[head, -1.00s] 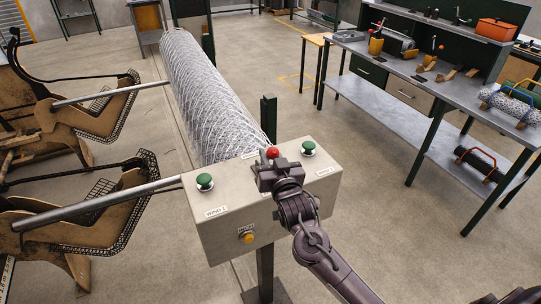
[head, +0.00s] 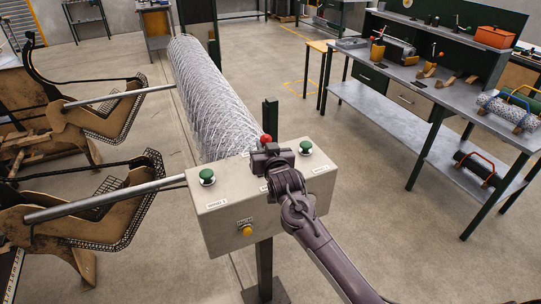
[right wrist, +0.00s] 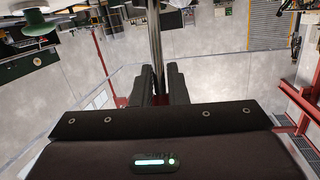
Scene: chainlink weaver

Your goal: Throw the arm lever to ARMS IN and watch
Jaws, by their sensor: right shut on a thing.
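The lever shows in the head view as a red knob (head: 266,140) at the far top edge of a beige control box (head: 228,222). My right gripper (head: 270,152) is shut on the lever just below the knob and hides most of its shaft. In the right wrist view a metal rod (right wrist: 155,40) runs between the two close fingers (right wrist: 160,82). The ARMS IN lettering cannot be read; the labels are small or covered. Two metal rods (head: 105,199) with wood and mesh frames (head: 140,205) reach in from the left. My left gripper is out of view.
Green buttons (head: 207,177) (head: 305,147) flank the lever, with a yellow button (head: 247,231) on the box front. A wire mesh roll (head: 210,95) lies behind the box. A workbench (head: 400,85) with tools stands at the right. The floor between is clear.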

